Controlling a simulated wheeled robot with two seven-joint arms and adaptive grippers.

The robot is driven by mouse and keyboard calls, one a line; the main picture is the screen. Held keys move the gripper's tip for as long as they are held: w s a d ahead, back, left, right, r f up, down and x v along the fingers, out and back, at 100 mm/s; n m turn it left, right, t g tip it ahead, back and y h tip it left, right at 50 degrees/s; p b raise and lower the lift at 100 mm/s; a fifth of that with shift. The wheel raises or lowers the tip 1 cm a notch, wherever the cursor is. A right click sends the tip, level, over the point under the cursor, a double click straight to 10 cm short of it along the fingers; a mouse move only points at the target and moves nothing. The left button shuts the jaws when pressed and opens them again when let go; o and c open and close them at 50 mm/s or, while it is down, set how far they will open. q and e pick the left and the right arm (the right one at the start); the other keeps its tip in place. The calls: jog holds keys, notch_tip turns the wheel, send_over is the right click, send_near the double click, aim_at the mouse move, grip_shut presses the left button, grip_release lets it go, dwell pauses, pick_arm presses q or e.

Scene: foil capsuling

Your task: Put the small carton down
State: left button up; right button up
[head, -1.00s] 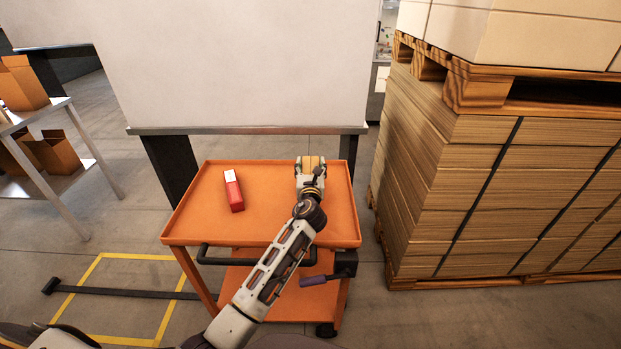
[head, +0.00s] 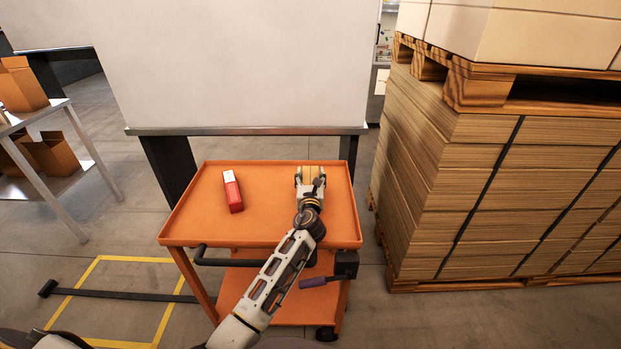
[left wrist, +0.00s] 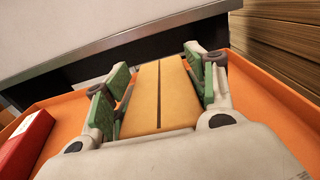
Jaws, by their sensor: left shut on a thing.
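The small carton (head: 311,174) is tan-yellow, with a dark line along its top in the left wrist view (left wrist: 172,98). My left gripper (head: 310,177) is shut on the carton over the right part of the orange cart top (head: 265,220). In the left wrist view the green-padded fingers stand on both sides of the carton. Whether the carton's underside touches the cart top is hidden. My right gripper is not in view.
A red box with a white end (head: 232,191) lies on the cart top, left of the carton. The cart top has a raised rim. Strapped cardboard stacks (head: 490,200) stand close on the right. A white panel (head: 240,70) rises behind the cart. The cart's middle is clear.

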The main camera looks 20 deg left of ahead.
pick_arm(q)
jog(key=o, duration=1.4)
jog(key=shift+c, duration=0.2)
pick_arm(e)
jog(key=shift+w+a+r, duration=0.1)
pick_arm(q)
jog(key=shift+s, duration=0.1)
jog(key=shift+s+d, duration=0.2)
jog(key=shift+s, duration=0.35)
jog(key=p+v, duration=0.1)
jog(key=v, duration=0.7)
jog(key=shift+s+r, duration=0.1)
jog(key=shift+s, duration=0.1)
jog(key=shift+v, duration=0.95)
jog(key=shift+s+d, duration=0.1)
jog(key=shift+s, duration=0.1)
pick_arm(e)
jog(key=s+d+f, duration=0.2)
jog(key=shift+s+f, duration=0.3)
